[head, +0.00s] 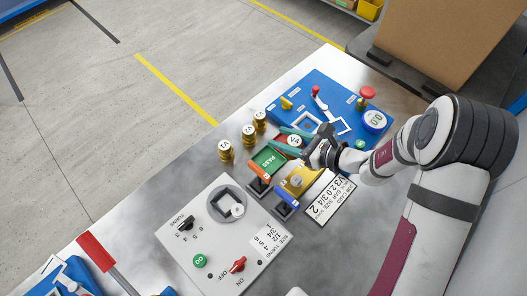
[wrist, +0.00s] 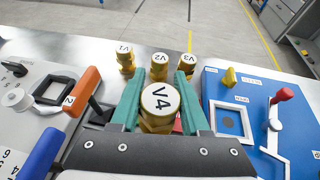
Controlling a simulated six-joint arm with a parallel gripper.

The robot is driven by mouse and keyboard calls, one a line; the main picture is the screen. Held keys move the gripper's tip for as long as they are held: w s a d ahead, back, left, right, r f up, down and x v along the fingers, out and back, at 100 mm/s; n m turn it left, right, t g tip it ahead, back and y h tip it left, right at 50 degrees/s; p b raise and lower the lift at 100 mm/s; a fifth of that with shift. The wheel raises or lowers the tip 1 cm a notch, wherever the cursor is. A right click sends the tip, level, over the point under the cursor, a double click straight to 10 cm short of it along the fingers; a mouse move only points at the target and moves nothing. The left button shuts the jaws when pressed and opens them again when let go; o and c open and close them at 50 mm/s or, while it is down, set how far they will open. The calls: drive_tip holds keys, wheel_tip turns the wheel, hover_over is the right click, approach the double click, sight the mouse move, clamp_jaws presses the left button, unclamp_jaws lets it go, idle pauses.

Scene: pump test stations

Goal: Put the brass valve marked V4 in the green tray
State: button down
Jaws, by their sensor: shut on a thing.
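My gripper (head: 291,141) is shut on the brass valve marked V4 (wrist: 158,102), with one teal finger on each side of it. Its white round label faces up in the wrist view, and the valve also shows between the fingers in the head view (head: 294,140). The green tray (head: 267,162), marked PASS, lies just left of and below the gripper in the head view. The held valve appears over or beside a red tray (head: 281,146); I cannot tell its height. In the wrist view the green tray is not clearly visible.
Brass valves V1 (wrist: 124,57), V2 (wrist: 160,65) and V3 (wrist: 186,66) stand beyond the gripper. A grey panel (head: 215,248) with orange (wrist: 82,92) and blue (wrist: 42,150) handles nearby is on one side, a blue panel (head: 300,92) with levers on the other.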

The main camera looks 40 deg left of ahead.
drive_tip(key=s+a+f, duration=0.1)
drive_tip(key=a+f, duration=0.1)
drive_tip(key=a, duration=0.1)
drive_tip(key=s+a+f, duration=0.1)
drive_tip(key=a, duration=0.1)
drive_tip(key=shift+s+a+f, duration=0.2)
drive_tip(key=shift+s+f, duration=0.1)
drive_tip(key=shift+s, duration=0.05)
drive_tip(key=f, duration=0.4)
drive_tip(key=shift+a+f, duration=0.1)
drive_tip(key=shift+a, duration=0.1)
drive_tip(key=shift+f, duration=0.1)
drive_tip(key=shift+c, duration=1.9)
unclamp_jaws()
